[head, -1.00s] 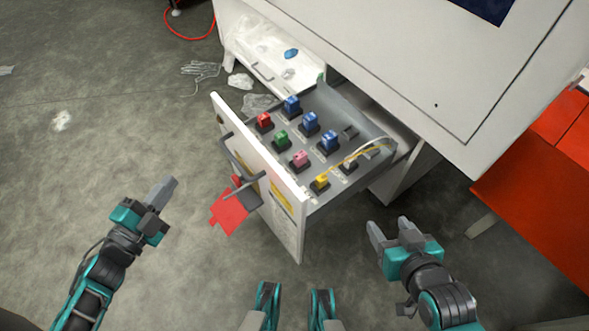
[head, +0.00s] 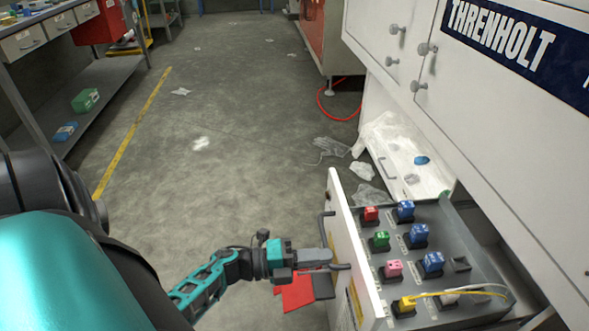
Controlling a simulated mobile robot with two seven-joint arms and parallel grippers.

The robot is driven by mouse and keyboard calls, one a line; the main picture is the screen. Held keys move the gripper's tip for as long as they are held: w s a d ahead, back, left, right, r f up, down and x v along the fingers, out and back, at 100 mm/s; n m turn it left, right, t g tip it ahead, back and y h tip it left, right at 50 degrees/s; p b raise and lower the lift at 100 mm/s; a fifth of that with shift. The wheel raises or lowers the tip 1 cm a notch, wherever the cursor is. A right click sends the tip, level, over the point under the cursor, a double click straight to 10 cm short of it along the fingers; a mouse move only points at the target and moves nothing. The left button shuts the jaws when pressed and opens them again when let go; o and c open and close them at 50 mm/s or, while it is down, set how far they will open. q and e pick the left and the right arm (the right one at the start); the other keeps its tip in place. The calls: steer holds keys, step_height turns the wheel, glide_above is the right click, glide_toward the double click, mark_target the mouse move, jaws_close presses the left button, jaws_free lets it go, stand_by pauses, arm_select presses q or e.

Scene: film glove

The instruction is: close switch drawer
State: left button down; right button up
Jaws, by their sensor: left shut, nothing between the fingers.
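The switch drawer (head: 447,262) is pulled out from the white cabinet on the right. Its tray holds colored switches: red, green, pink, yellow and several blue. Its white front panel (head: 343,240) faces left and carries dark bar handles (head: 325,228). My left gripper (head: 328,257) is shut and empty, with its fingertips beside the front panel near the handle; I cannot tell whether they touch it. My right gripper is not in view.
The white cabinet (head: 440,110) with knobbed doors stands above the drawer. Crumpled film and a glove (head: 331,149) lie on the floor and low shelf behind it. A red cable (head: 330,108) lies farther back. The floor (head: 215,190) left of the drawer is mostly clear.

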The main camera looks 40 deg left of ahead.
mark_target(355, 253)
arm_select(q)
steer(key=x, duration=0.4)
steer(key=shift+w+d, duration=0.15)
steer(key=shift+w, duration=0.05)
steer(key=shift+w+d, duration=0.1)
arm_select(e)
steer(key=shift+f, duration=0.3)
arm_select(q)
steer(key=shift+w, duration=0.1)
